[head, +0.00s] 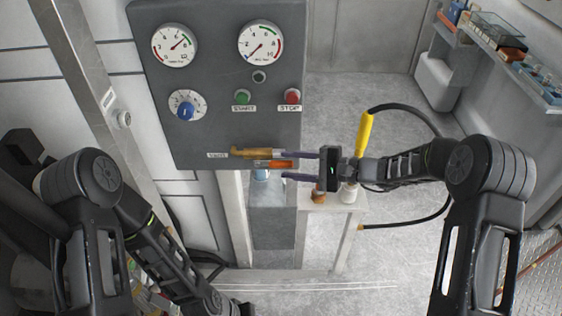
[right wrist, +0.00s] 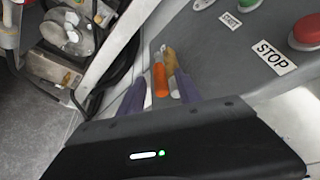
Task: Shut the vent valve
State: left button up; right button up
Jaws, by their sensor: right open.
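The vent valve has a brass body (head: 255,152) at the lower edge of the grey panel, beside a small label. Its orange lever (head: 273,164) lies just below the body in the picture, roughly along it. My right gripper (head: 287,166) is open at the lever's right end, with its two purple fingers pointing left at the valve. In the right wrist view the orange lever (right wrist: 160,78) shows between the fingertips, with the brass body (right wrist: 171,59) behind it. I cannot tell whether a finger touches it. My left arm is at lower left; its gripper is out of view.
The grey panel (head: 222,100) carries two gauges, a blue knob (head: 186,106), a green start button (head: 242,96) and a red stop button (head: 292,96). A yellow-handled hose (head: 365,132) hangs behind my right arm. A small stand (head: 336,206) holds bottles below the gripper.

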aim_at(273, 164)
jog(key=shift+x, duration=1.55)
jog(key=shift+c, duration=0.4)
jog(key=shift+f, duration=0.1)
grip_shut()
